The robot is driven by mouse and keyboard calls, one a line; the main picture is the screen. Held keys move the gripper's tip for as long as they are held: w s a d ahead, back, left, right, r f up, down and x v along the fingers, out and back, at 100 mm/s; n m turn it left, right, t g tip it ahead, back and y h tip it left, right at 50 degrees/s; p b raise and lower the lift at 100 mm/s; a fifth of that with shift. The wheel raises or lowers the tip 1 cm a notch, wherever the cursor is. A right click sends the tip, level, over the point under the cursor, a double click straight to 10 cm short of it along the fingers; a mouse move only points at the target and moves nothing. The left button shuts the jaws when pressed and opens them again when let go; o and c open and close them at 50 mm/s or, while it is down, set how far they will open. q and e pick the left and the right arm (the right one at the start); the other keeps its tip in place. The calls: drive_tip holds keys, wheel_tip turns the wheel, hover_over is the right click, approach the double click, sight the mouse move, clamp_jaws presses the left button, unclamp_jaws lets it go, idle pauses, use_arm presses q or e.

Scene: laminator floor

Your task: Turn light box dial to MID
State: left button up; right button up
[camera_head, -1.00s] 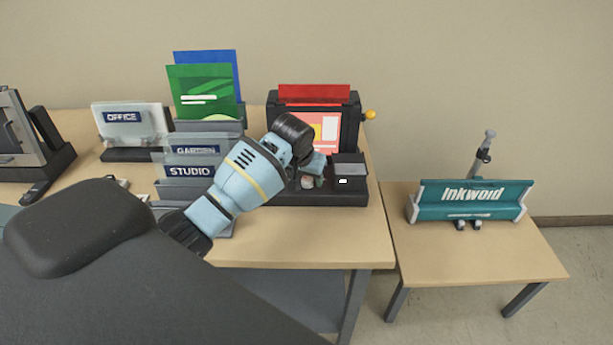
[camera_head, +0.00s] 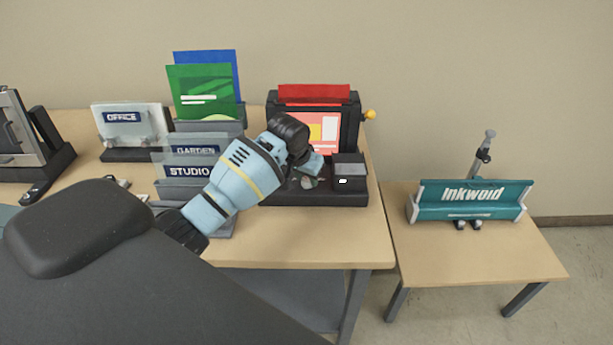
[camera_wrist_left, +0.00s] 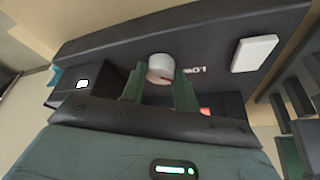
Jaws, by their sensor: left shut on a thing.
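The light box (camera_head: 352,115) is a black unit on a dark base at the desk's right end, with a lit panel of coloured print. Its dial (camera_wrist_left: 160,66) is a round white knob with a small red mark, on the black front in the left wrist view. My left gripper (camera_wrist_left: 159,80) is shut on the dial, one green finger on each side. In the head view my left gripper (camera_head: 312,172) reaches the box's base from the left and mostly hides the dial. The lettering beside the dial is partly covered and its setting cannot be read. My right gripper is not in view.
A white button (camera_wrist_left: 255,53) sits on the same front. A black block (camera_head: 348,172) with a small white light stands right of my gripper. Sign holders (camera_head: 187,172) stand close to my left arm. A teal Inkwoid unit (camera_head: 470,203) is on a lower table at right.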

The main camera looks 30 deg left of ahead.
use_arm(q)
drive_tip(key=m+h, duration=0.1)
drive_tip(key=m, duration=0.4)
drive_tip(key=shift+a+h, duration=0.2)
drive_tip(key=shift+h, duration=0.2)
drive_tip(key=m, duration=0.2)
drive_tip(key=m+g+h, duration=0.1)
drive_tip(key=m, duration=0.2)
drive_tip(key=shift+w+h+b, duration=0.15)
drive_tip(key=shift+h+b, duration=0.15)
drive_tip(key=shift+b, duration=0.05)
drive_tip(key=shift+g, duration=0.3)
drive_tip(key=o, duration=1)
drive_tip(key=shift+a+r, duration=0.1)
drive_tip(key=shift+r, duration=0.05)
drive_tip(key=shift+v, duration=3.8)
